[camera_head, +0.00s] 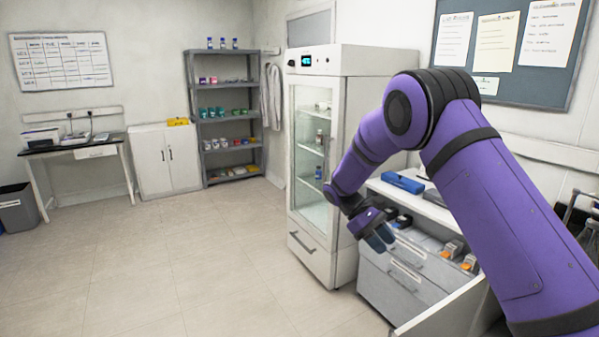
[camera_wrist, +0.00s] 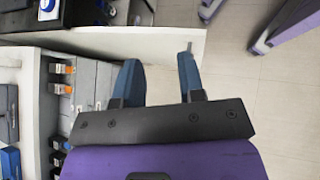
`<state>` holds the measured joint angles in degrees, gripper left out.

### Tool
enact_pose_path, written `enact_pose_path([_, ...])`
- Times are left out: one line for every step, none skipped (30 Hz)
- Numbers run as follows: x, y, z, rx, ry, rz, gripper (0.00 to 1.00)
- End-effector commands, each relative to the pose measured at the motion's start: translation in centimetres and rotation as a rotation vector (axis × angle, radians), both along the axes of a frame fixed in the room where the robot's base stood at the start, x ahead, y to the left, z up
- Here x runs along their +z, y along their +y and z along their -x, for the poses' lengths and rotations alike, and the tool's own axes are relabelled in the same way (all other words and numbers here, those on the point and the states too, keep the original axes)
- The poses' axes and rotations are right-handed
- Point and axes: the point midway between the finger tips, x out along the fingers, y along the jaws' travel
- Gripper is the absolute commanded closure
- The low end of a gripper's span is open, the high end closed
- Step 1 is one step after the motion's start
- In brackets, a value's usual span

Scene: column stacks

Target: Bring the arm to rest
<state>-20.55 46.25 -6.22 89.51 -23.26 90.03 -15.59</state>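My purple arm reaches across the right side of the head view, bent at a high elbow and angled down to the left. My gripper (camera_head: 380,240) hangs in front of the drawer cabinet (camera_head: 376,288), near the lower right of the glass-door fridge. In the wrist view, my gripper (camera_wrist: 160,80) shows two blue fingers spread apart with nothing between them. The gripper is open and empty. Past the fingers are a pale panel edge and the floor.
The glass-door fridge (camera_head: 312,150) stands just behind my gripper. A blue case (camera_head: 402,182) lies on the counter. Grey shelves (camera_head: 225,115) and a white cabinet (camera_head: 165,160) stand at the back.

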Motion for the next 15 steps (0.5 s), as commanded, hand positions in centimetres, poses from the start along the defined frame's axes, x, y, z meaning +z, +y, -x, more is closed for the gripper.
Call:
enact_pose_path([1.9, -0.5, 0.5, -0.016, -0.034, -0.025, 0.64])
enact_pose_path([2.7, -0.7, 0.9, -0.027, -0.051, -0.038, 0.64])
enact_pose_path([3.9, -1.1, 1.3, -0.038, -0.077, -0.056, 0.64])
enact_pose_path([4.8, -1.3, 1.7, -0.048, -0.095, -0.068, 0.64])
enact_pose_path([5.6, -1.6, 2.0, -0.057, -0.115, -0.081, 0.64])
enact_pose_path([6.7, -1.9, 2.5, -0.069, -0.14, -0.099, 0.64])
enact_pose_path([7.5, -2.2, 3.0, -0.08, -0.158, -0.11, 0.64])
enact_pose_path([8.3, -2.4, 3.4, -0.089, -0.177, -0.123, 0.64])
enact_pose_path([9.3, -2.7, 4.0, -0.101, -0.202, -0.139, 0.64])
enact_pose_path([10.1, -2.9, 4.5, -0.11, -0.221, -0.152, 0.64])
enact_pose_path([10.8, -3.2, 5.0, -0.12, -0.241, -0.164, 0.64])
enact_pose_path([11.8, -3.5, 5.6, -0.132, -0.266, -0.178, 0.64])
enact_pose_path([12.5, -3.8, 6.1, -0.141, -0.285, -0.191, 0.64])
enact_pose_path([13.2, -4.0, 6.7, -0.15, -0.305, -0.204, 0.64])
enact_pose_path([14.1, -4.2, 7.4, -0.163, -0.329, -0.219, 0.64])
